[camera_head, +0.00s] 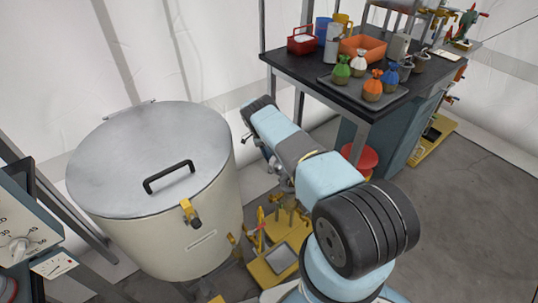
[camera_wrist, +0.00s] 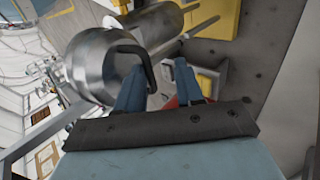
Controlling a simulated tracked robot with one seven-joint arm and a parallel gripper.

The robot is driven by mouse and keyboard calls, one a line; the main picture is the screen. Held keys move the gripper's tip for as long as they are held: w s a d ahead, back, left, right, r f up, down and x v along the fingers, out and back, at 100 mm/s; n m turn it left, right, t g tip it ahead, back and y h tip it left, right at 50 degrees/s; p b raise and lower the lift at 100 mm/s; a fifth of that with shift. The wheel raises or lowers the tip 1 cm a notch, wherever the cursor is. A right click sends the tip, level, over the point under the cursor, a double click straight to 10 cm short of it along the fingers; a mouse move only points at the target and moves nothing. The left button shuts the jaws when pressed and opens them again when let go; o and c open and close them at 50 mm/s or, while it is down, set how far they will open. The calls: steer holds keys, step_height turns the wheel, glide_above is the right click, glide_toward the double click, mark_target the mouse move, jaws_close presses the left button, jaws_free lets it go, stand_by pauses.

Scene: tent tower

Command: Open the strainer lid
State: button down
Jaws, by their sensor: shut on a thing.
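In the wrist view, the strainer is a shiny metal cylinder (camera_wrist: 100,60) with a rounded end that I take to be its lid. A black bent handle (camera_wrist: 124,47) stands on that end. The exact contact is partly hidden by the left finger. Whether the lid is open at its seam cannot be told. In the head view my arm covers this area, and my gripper cannot be made out there.
A big cream vessel (camera_head: 175,235) with a grey lid, black handle and yellow latch stands at left. A dark table (camera_head: 300,68) with a tray of coloured bags stands at the back. Yellow-based equipment (camera_head: 265,272) sits low beside my arm. Floor at right is clear.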

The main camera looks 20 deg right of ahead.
steer(key=shift+w+a+f, duration=0.1)
steer(key=shift+f, duration=0.1)
steer(key=c, duration=1.2)
jaws_free()
steer(key=shift+f, duration=0.2)
steer(key=shift+r, duration=0.2)
steer(key=s+r, duration=1.2)
steer(key=s, duration=0.2)
steer(key=shift+a+r, duration=0.35)
steer(key=shift+r, duration=0.1)
